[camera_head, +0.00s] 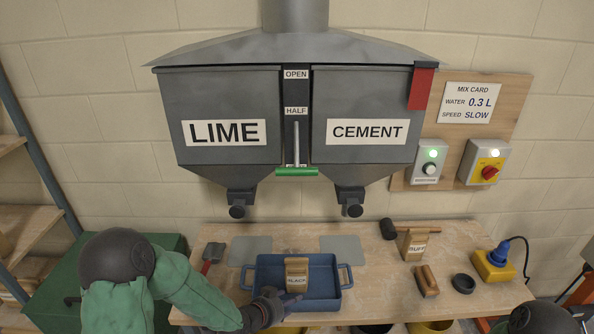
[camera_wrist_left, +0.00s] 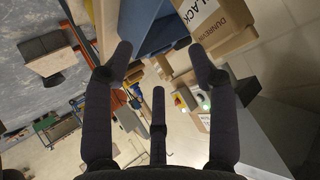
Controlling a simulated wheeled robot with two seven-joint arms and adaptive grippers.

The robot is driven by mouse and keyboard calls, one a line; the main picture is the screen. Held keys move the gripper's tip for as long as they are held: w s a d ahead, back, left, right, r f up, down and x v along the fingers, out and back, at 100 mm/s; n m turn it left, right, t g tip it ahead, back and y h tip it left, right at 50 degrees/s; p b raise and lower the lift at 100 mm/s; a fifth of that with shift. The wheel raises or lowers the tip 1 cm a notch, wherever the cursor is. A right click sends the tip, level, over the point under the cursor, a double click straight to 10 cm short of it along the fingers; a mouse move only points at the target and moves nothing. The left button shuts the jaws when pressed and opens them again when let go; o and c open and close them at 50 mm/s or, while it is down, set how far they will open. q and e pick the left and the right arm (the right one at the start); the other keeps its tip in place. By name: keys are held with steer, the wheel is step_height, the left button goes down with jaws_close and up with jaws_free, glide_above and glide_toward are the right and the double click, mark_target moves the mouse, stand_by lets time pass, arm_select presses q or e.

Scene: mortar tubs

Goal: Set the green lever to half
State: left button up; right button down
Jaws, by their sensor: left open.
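The green lever (camera_head: 297,171) is a horizontal green handle on a grey rod, between the LIME bin (camera_head: 222,105) and the CEMENT bin (camera_head: 362,100). It sits at the bottom of a dark slot plate, below the HALF label (camera_head: 296,111) and the OPEN label (camera_head: 296,74). My left gripper (camera_head: 283,301) is low at the front edge of the blue tray, well below the lever. In the left wrist view the gripper (camera_wrist_left: 160,58) has its dark fingers spread with nothing between them. My right gripper is out of view.
The blue tray (camera_head: 337,277) holds a paper bag marked BLACK (camera_head: 297,281), also in the left wrist view (camera_wrist_left: 222,25). Switch boxes (camera_head: 484,162) hang on the right. The air below the lever is clear.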

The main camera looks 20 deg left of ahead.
mark_target(297, 174)
arm_select(q)
steer(key=a+r+m+t+h+p, duration=0.1)
steer(key=a+r+m+t+h, duration=0.2)
steer(key=r+m, duration=1.1)
steer(key=a+r+m+t+h+p, duration=0.1)
steer(key=a+r+m+t+h, duration=0.2)
steer(key=r, duration=2.2)
steer(key=shift+m+t+y, duration=0.3)
steer(key=shift+m+t, duration=0.3)
steer(key=x, duration=0.7)
steer(key=d+p+x, duration=0.1)
steer(key=x, duration=0.3)
steer(key=shift+s+d+f, duration=0.15)
steer(key=shift+s+f, duration=0.1)
steer(key=shift+c, duration=0.3)
jaws_close()
